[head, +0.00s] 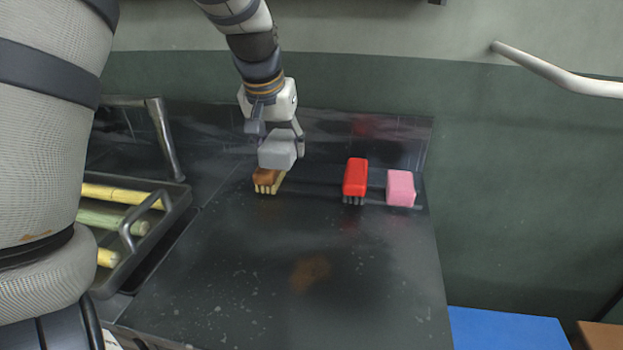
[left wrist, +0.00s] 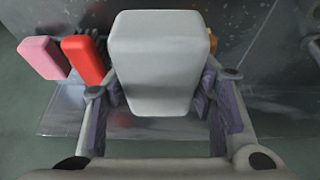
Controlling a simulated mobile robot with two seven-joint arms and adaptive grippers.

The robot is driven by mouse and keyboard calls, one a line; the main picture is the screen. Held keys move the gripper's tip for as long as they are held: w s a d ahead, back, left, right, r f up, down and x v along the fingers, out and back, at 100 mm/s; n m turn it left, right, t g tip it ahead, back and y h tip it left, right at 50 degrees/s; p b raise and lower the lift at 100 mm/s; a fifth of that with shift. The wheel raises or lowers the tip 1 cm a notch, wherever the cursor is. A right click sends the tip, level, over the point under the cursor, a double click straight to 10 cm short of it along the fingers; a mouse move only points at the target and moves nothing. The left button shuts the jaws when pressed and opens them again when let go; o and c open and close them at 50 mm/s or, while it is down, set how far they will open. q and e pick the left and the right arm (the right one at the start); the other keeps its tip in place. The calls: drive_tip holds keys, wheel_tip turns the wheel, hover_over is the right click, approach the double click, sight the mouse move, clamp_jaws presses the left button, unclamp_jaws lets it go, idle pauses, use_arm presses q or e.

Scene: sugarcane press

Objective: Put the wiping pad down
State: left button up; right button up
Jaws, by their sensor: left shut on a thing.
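The wiping pad is a light grey block (head: 278,151), held by my left gripper (head: 275,140) over the back of the dark counter (head: 225,255). In the left wrist view the grey pad (left wrist: 157,62) fills the middle, with a finger of my left gripper (left wrist: 160,100) against each side. In the head view the pad sits just above and partly in front of a brown brush with pale bristles (head: 268,181). I cannot tell whether the pad touches the brush. My right gripper is not in view.
A red brush (head: 355,178) and a pink block (head: 400,187) stand to the right along the counter's back. A tray (head: 160,222) with cane pieces lies at left. The counter's front is clear except for a brown stain (head: 310,272). A blue surface (head: 508,329) is at lower right.

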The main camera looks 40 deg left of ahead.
use_arm(q)
drive_tip(key=w+f+b, duration=0.1)
drive_tip(key=w+f, duration=0.2)
drive_tip(key=w+a+f+b, duration=0.1)
drive_tip(key=w+f, duration=0.2)
drive_tip(key=w, duration=0.1)
drive_tip(key=w+a+f, duration=0.1)
drive_tip(key=w+f, duration=0.1)
drive_tip(key=w, duration=0.2)
drive_tip(key=shift+w+f+b, duration=0.1)
drive_tip(key=shift+f+b, duration=0.3)
drive_tip(key=x, duration=0.3)
drive_tip(key=shift+d+f, duration=0.2)
drive_tip(key=shift+f, duration=0.15)
drive_tip(key=shift+s, duration=0.2)
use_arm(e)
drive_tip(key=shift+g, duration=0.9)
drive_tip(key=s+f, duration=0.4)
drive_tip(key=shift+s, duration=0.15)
use_arm(q)
drive_tip(key=shift+f, duration=0.55)
drive_tip(key=o, duration=1)
drive_tip(key=shift+r, duration=0.1)
